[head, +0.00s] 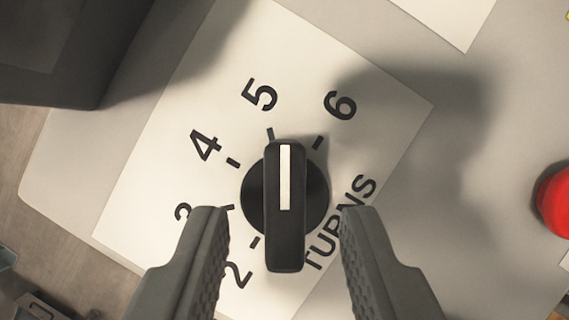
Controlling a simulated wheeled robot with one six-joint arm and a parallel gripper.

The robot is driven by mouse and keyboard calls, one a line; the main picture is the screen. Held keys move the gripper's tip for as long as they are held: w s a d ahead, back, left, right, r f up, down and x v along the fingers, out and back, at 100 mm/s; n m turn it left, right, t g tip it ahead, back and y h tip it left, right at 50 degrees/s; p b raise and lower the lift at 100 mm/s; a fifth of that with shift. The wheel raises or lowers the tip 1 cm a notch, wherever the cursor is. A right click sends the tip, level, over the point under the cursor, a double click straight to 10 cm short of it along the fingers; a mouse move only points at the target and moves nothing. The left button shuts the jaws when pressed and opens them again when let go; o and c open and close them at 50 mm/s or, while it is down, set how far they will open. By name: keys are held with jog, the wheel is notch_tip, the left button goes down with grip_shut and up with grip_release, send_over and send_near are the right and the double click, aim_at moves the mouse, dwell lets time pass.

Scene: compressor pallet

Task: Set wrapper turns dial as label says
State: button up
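The turns dial (285,240) is a black round knob with a raised bar grip and a white pointer line. The pointer is upright in the picture, between the 5 and 6 ticks and closer to the 5. The dial sits on a white scale plate (165,190) printed with 2 to 6 and TURNS, tilted in the picture. My gripper (285,228) is open, with one finger on each side of the bar and a visible gap on both sides. The left finger partly covers the 3. No label stating a number of turns is readable here.
A red button (554,199) is at the right edge. A blank part of a white sheet (450,15) shows at the top right. A dark box-like object (60,50) stands at the upper left. The grey panel (500,130) between plate and button is clear.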

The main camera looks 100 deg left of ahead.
jog(key=shift+x, duration=0.85)
grip_shut()
